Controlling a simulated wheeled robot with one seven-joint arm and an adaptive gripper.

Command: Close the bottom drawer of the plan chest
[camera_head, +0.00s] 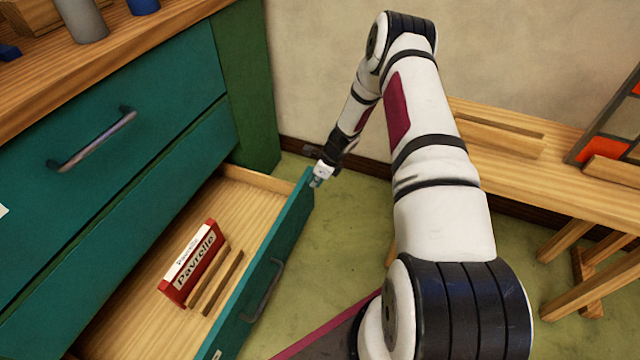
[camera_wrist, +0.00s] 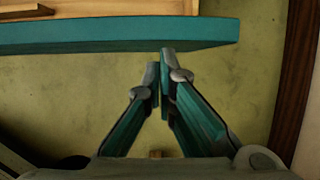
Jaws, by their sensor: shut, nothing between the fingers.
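The plan chest (camera_head: 120,130) is teal with a wooden top and stands at the left in the head view. Its bottom drawer (camera_head: 262,285) is pulled open, with a teal front and a dark bar handle (camera_head: 263,290). The drawer front's top edge also shows in the wrist view (camera_wrist: 120,35). My gripper (camera_head: 317,181) is shut and empty at the far end of the drawer front. In the wrist view my gripper's fingertips (camera_wrist: 160,62) are close together just short of the drawer front; I cannot tell whether they touch it.
A red box labelled Pavrelle (camera_head: 192,265) and two thin wooden strips (camera_head: 215,283) lie in the drawer. A wooden bench (camera_head: 560,175) stands at the right by the wall. Green floor (camera_head: 340,240) lies clear between the drawer and the bench.

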